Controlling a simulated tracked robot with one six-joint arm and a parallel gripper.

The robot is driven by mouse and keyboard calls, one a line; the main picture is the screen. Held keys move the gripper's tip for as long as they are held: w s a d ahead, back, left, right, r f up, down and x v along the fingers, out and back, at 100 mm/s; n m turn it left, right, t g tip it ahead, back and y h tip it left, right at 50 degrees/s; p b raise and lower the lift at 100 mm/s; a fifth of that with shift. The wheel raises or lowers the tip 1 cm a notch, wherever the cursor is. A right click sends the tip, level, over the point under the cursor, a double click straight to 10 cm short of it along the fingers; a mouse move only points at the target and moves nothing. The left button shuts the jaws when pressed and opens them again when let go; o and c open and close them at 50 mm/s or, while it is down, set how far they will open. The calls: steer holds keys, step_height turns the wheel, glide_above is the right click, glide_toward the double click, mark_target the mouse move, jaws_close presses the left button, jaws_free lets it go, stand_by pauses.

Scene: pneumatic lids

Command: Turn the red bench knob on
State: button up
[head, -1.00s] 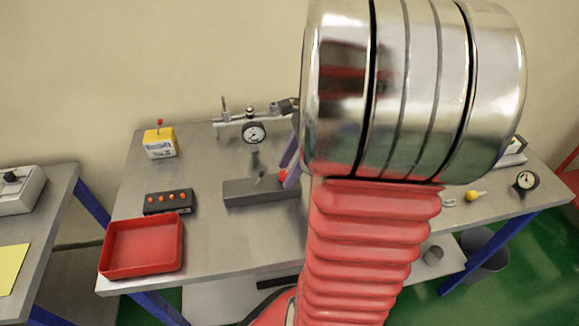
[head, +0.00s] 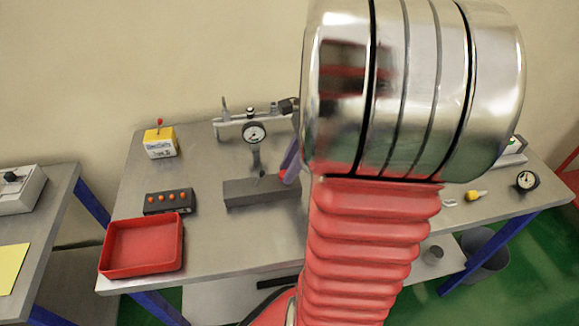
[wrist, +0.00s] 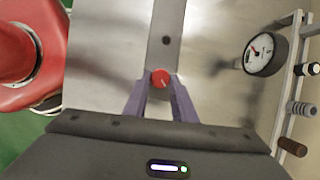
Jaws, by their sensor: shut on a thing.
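The red bench knob (wrist: 161,78) shows in the wrist view as a small round red knob with a pale mark on its face. It sits on the grey block (wrist: 166,22) fixed to the bench. My gripper (wrist: 161,86) has its two purple fingers on either side of the knob, shut on it. In the head view, the grey block (head: 238,191) lies mid-bench and a purple finger of my gripper (head: 291,162) shows at its right end.
A gauge (head: 253,132) on a pipe manifold stands behind the block. A black button box (head: 170,201), a red tray (head: 112,262) and a yellow box (head: 160,148) with a red lever are on the left. Bare bench lies between the tray and my arm.

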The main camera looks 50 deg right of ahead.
steer(key=shift+n, duration=0.3)
steer(key=n, duration=0.1)
steer(key=n+g, duration=0.1)
steer(key=n, duration=0.1)
steer(key=shift+w+d+n+g+y, duration=0.1)
steer(key=shift+w+n+g+y, duration=0.2)
steer(key=shift+n, duration=0.1)
steer(key=n+g, duration=0.1)
steer(key=n, duration=0.1)
steer(key=n+g, duration=0.1)
steer(key=n, duration=0.1)
steer(key=shift+w+n, duration=0.2)
steer(key=shift+n, duration=0.1)
steer(key=n, duration=0.2)
steer(key=n+g, duration=0.1)
steer(key=n, duration=0.1)
steer(key=shift+w+n+h, duration=0.2)
steer(key=shift+n+h, duration=0.1)
steer(key=shift+h, duration=0.1)
steer(key=shift+w+a+n+g+h, duration=0.15)
steer(key=shift+n+g+h, duration=0.2)
steer(key=shift+n, duration=0.75)
steer(key=shift+a+n+g+h, duration=0.1)
steer(key=shift+n+g+h, duration=0.25)
steer(key=shift+n, duration=0.75)
steer(key=o, duration=1.1)
